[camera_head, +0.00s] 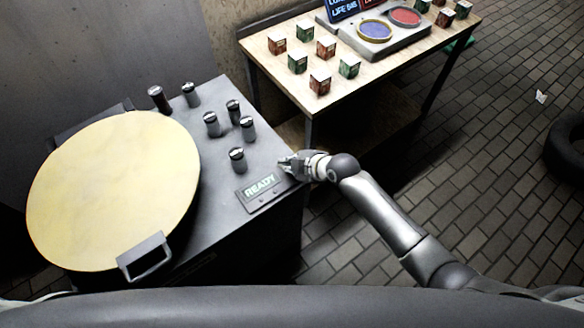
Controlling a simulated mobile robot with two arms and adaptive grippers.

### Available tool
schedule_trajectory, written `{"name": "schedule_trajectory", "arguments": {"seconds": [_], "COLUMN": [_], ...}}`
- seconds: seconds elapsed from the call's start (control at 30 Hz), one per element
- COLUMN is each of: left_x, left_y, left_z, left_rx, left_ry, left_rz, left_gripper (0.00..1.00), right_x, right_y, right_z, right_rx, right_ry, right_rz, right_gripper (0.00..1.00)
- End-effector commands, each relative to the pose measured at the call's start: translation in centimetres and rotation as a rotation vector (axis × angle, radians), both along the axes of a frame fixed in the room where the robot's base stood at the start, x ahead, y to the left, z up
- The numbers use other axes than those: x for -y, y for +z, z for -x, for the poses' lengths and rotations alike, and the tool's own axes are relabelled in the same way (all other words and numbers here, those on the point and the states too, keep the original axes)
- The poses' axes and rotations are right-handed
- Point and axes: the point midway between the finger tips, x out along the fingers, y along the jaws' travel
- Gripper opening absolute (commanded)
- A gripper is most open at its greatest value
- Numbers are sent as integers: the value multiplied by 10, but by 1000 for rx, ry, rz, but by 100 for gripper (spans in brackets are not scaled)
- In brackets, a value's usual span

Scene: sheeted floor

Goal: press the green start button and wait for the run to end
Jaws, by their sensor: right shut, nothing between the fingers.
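The control panel (249,205) with a lit "READY" display (259,186) lies on the near right part of the grey machine top (212,88). My right gripper (284,163) is shut and empty, just above and right of the display, over the right edge of the machine top. I cannot tell whether its fingertips touch the surface. I make out no green button; it may be hidden behind the gripper. My left gripper is out of view.
A large round yellowish lid (115,190) with a handle (146,257) covers the machine's left. Several dark cylinders (238,160) stand on its top. A wooden table (365,82) behind carries small boxes (320,82) and a two-dish device (388,41). A tyre (568,146) lies at right.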

Motion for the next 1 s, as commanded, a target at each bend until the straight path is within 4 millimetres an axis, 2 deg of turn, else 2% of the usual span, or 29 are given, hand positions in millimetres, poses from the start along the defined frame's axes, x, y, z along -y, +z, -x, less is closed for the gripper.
{"name": "schedule_trajectory", "arguments": {"seconds": [1.0], "left_x": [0], "left_y": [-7], "left_z": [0], "left_rx": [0], "left_ry": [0], "left_rz": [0], "left_gripper": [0], "right_x": [0], "right_y": [-9], "right_z": [1], "right_rx": [-2], "right_ry": [1], "right_rz": [1], "right_gripper": [0]}}
